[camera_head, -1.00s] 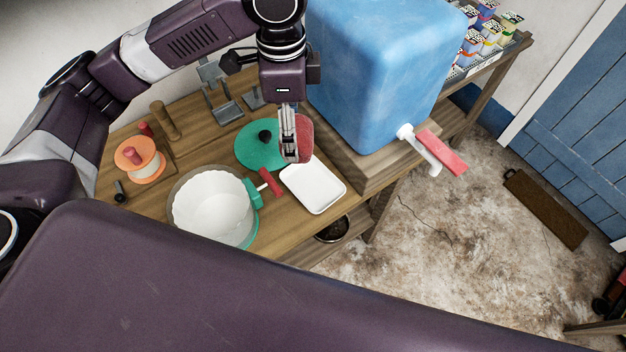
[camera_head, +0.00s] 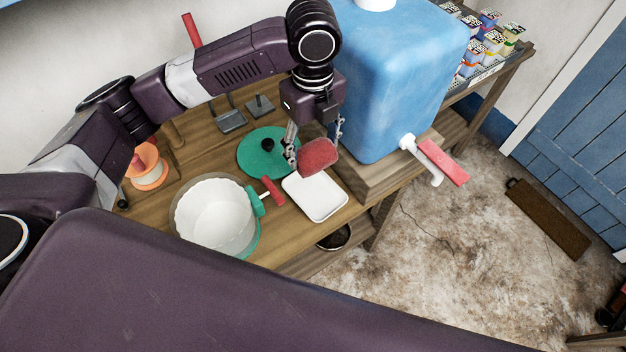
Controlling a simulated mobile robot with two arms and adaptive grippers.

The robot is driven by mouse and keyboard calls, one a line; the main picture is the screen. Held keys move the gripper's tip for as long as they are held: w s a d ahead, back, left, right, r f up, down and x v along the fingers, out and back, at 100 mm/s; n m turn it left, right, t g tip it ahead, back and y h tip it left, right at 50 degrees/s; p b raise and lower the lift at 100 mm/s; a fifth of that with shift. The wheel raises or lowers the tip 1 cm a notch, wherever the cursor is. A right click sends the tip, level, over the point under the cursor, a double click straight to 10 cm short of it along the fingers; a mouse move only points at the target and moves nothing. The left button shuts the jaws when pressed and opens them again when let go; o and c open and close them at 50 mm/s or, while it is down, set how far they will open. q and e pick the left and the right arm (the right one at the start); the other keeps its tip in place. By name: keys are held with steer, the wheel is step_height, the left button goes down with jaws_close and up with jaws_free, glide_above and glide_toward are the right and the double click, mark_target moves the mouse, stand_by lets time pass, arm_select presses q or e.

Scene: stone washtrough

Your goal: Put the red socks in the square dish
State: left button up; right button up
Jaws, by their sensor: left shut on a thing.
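The red socks (camera_head: 319,157) are a rounded red bundle held between the fingers of my left gripper (camera_head: 313,147). The gripper points down, with one finger on each side of the bundle. The white square dish (camera_head: 320,205) lies on the wooden bench, and the bundle appears over its back edge. The bundle hides part of that edge, and its height above the dish is hard to tell. My right gripper is not in view.
A big blue water container (camera_head: 395,70) with a red-handled tap (camera_head: 440,162) stands just right of the gripper. A green lid (camera_head: 262,150) lies behind the dish. An orange spool (camera_head: 149,167) is farther left.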

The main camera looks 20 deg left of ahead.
arm_select(q)
step_height(320, 180, down, 13)
steer(key=shift+f+p, duration=0.2)
steer(key=shift+p, duration=0.45)
steer(key=shift+f, duration=0.1)
steer(key=o, duration=1.2)
step_height(320, 180, up, 11)
steer(key=shift+w+r+b, duration=0.1)
steer(key=shift+b, duration=0.85)
steer(key=shift+r, duration=0.55)
